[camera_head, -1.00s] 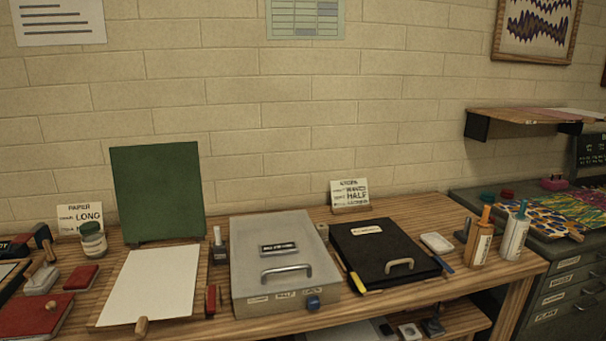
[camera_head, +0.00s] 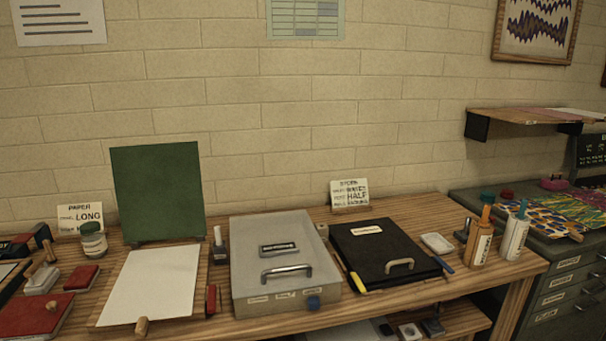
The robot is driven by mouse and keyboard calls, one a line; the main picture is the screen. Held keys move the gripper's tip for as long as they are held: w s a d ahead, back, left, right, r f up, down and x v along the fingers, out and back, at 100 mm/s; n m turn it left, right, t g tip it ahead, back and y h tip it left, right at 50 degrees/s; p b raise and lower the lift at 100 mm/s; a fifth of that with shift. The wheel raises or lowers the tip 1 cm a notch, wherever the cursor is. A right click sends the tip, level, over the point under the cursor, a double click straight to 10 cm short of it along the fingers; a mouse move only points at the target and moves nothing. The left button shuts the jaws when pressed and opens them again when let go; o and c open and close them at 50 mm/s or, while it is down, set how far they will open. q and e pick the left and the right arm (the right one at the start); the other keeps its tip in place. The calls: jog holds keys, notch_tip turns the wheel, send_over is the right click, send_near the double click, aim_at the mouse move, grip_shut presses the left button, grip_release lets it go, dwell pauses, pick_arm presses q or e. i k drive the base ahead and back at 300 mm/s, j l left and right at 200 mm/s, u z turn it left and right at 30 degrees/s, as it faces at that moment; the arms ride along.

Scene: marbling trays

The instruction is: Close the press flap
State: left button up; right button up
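The press flap appears to be the green panel (camera_head: 157,190), standing upright at the back of a wooden board (camera_head: 199,294) that bears a white sheet (camera_head: 154,284). A small wooden knob (camera_head: 142,326) sits at the board's front edge. To its right is a grey box (camera_head: 270,224) with a closed lid and a metal handle. Further right is a flat black case (camera_head: 376,240) with a handle, lying closed. Neither of my grippers shows in this view.
A small bottle (camera_head: 219,246) stands between the board and grey box. Bottles (camera_head: 480,240) stand at the right end. A wall shelf (camera_head: 530,116) juts out above the drawer cabinet.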

aim_at(158, 187)
jog(key=i+u, duration=0.25)
jog(key=u, duration=0.25)
jog(key=i+u, duration=0.2)
jog(key=u, duration=0.25)
